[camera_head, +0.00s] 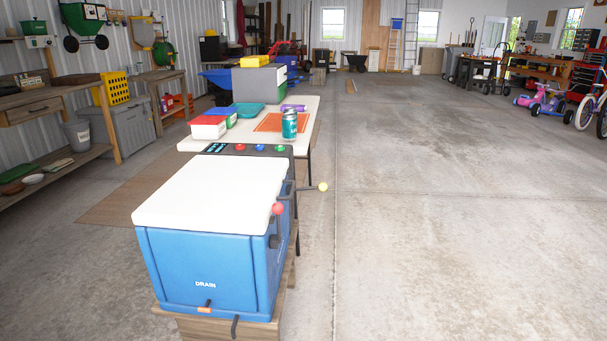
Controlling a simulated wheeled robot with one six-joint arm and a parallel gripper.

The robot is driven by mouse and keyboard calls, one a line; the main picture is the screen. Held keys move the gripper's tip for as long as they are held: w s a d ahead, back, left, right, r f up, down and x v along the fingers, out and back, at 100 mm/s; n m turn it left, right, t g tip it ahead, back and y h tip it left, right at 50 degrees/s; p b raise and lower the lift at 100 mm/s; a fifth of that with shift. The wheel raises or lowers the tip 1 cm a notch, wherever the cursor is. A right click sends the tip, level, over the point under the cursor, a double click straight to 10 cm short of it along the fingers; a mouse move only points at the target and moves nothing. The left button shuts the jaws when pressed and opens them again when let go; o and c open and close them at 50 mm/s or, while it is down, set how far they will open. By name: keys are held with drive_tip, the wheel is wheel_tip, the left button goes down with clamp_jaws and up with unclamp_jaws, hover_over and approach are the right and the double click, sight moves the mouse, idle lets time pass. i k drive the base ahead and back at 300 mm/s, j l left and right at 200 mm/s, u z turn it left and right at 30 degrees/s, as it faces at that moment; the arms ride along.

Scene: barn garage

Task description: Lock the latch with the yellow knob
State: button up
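A blue cooler-like box (185,258) with a white lid (205,192) stands in the lower middle, its lid lying flat on top. A yellow knob (323,187) sits at the end of a dark latch arm (306,188) that sticks out to the right from the box's right side. A red knob (277,208) sits nearer, at the front right corner by the lid's edge, on its own dark latch arm. How either latch engages is too small to tell. My gripper is not in view.
A dark panel with coloured buttons (238,148) is behind the lid. A white table (301,108) beyond holds a teal can (289,124), small boxes and a grey box. Shelves and a workbench (40,101) line the left.

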sight(324, 187)
drive_tip(key=i+l, duration=0.15)
drive_tip(key=i, duration=0.45)
drive_tip(key=i+l, duration=0.15)
drive_tip(key=i, duration=0.4)
